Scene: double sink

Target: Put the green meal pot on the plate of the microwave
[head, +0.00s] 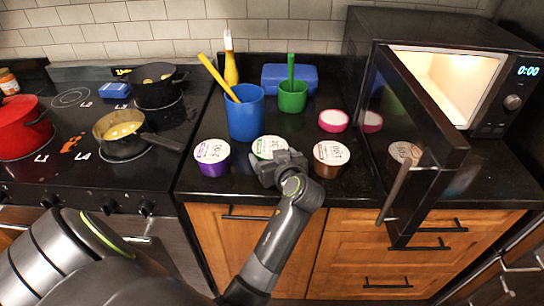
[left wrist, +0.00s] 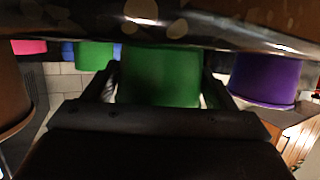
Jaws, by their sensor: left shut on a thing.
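The green meal pot (head: 268,144) stands on the black counter, between a purple pot and a brown pot. Its pale lid shows in the head view, and my gripper hides much of its body. My left gripper (head: 277,163) is shut on it from the front; in the left wrist view the green body (left wrist: 160,76) sits between the two fingers. The microwave (head: 455,45) stands at the right with its door (head: 425,135) swung open toward the front. Its inside is lit; I cannot make out the plate. My right gripper is not in view.
The purple pot (head: 212,158) and brown pot (head: 331,158) stand close on either side. Behind are a blue cup (head: 246,115), a green cup (head: 292,97) and a pink-rimmed pot (head: 333,121). The open door juts over the counter's right part. Pans stand on the hob.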

